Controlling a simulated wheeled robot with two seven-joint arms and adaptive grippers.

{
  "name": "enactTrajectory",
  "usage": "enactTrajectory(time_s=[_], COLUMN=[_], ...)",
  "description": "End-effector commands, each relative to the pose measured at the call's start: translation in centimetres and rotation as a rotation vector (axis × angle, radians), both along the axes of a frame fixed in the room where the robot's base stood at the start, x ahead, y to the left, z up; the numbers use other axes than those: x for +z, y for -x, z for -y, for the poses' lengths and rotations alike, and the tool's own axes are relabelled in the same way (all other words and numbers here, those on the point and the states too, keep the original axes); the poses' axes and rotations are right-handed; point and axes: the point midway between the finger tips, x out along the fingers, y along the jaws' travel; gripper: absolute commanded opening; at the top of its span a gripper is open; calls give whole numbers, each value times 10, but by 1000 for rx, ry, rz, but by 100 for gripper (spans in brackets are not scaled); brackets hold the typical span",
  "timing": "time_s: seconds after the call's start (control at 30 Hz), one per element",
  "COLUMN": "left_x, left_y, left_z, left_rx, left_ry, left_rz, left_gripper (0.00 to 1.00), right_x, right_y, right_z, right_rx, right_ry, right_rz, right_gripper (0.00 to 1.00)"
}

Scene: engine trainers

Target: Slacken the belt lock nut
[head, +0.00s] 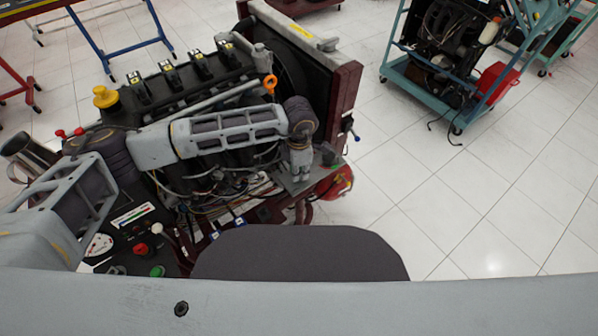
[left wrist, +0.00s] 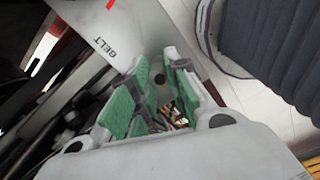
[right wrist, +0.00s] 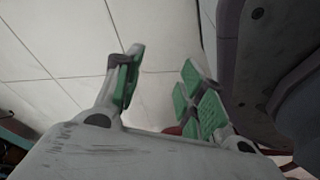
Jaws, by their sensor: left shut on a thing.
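My left gripper (head: 300,172) is at the front right of the engine, pointing down at a grey plate (head: 325,172). The left wrist view shows the left gripper's green-padded fingers (left wrist: 158,80) at this plate, which is lettered BELT (left wrist: 105,42). The fingers have closed in around the belt lock nut, which is hidden between and below them; I cannot see its turn angle. My right gripper (right wrist: 163,62) is open and empty, with its fingers apart over floor tiles. It does not show in the head view.
The engine trainer (head: 190,80) fills the left, with its radiator frame (head: 340,100) beside the left gripper and a control panel (head: 130,235) in front. A red part (head: 335,183) is just right of the gripper. A teal trainer cart (head: 440,85) stands behind; floor at right is clear.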

Motion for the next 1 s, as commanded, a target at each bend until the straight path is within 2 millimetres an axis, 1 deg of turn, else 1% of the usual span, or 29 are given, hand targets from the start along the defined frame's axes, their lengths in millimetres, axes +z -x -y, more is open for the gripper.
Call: enactTrajectory(time_s=[0.03, 0.13, 0.5, 0.8, 1.0], left_x=[-1, -1, -1, -1, 0], left_y=[-1, 0, 0, 0, 0], left_z=[0, 0, 0, 0, 0], left_rx=[36, 115, 412, 628, 722], left_ry=[1, 1, 1, 0, 1], left_rz=[1, 1, 0, 0, 0], left_gripper=[0, 0, 0, 0, 0], right_x=[0, 9, 28, 40, 44], right_y=[-2, -12, -27, -35, -38], right_z=[-2, -11, -22, -29, -31], right_rx=[0, -4, 0, 2, 2], right_ry=[-3, -10, -17, -22, -23], right_rz=[2, -2, -16, -24, -27], right_gripper=[40, 40, 40, 40, 40])
